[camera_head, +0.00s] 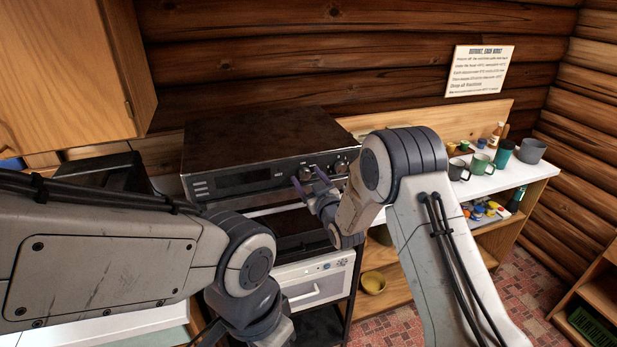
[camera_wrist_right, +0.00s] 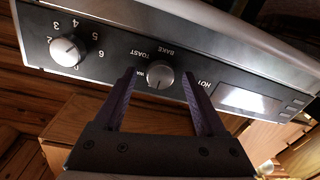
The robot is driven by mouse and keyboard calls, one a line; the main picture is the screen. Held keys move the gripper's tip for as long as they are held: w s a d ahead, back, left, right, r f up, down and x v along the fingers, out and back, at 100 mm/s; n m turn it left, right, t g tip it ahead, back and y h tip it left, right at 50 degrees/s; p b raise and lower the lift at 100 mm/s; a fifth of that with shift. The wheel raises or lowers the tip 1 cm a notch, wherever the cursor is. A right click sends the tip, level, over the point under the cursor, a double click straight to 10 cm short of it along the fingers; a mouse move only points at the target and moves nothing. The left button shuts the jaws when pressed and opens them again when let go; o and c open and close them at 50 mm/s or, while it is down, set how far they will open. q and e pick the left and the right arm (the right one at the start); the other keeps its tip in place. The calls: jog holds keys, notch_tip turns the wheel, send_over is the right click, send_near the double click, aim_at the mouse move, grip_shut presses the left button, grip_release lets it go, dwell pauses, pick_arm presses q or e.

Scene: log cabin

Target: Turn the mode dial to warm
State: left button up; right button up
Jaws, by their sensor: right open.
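The mode dial (camera_wrist_right: 160,74) is a round silver knob on the dark front panel of the oven (camera_head: 250,177). In the right wrist view it has the words BAKE and TOAST and a partly hidden label beginning WA around it. I cannot tell clearly which label it points at. My right gripper (camera_wrist_right: 159,79) is open, with one purple-grey finger on each side of the dial. I cannot tell whether the fingers touch it. In the head view the right gripper (camera_head: 312,179) is at the panel's right part. My left arm crosses the lower left; its gripper is out of view.
A second, numbered knob (camera_wrist_right: 68,50) sits beside the mode dial, and a lit display (camera_wrist_right: 247,101) is on its other side. Right of the oven, a white shelf top (camera_head: 485,180) holds mugs and a bottle. A wooden cabinet (camera_head: 70,70) hangs at upper left.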

grip_shut()
jog(key=shift+f+m+b, duration=0.2)
jog(key=shift+m+b, duration=0.1)
jog(key=shift+b, duration=0.3)
jog(key=m+b, duration=0.8)
jog(key=b, duration=0.3)
jog(key=shift+f, duration=0.15)
jog(key=shift+r+m+t+b, duration=0.2)
jog(key=shift+m+t+b, duration=0.1)
jog(key=shift+m+b, duration=1.55)
grip_release()
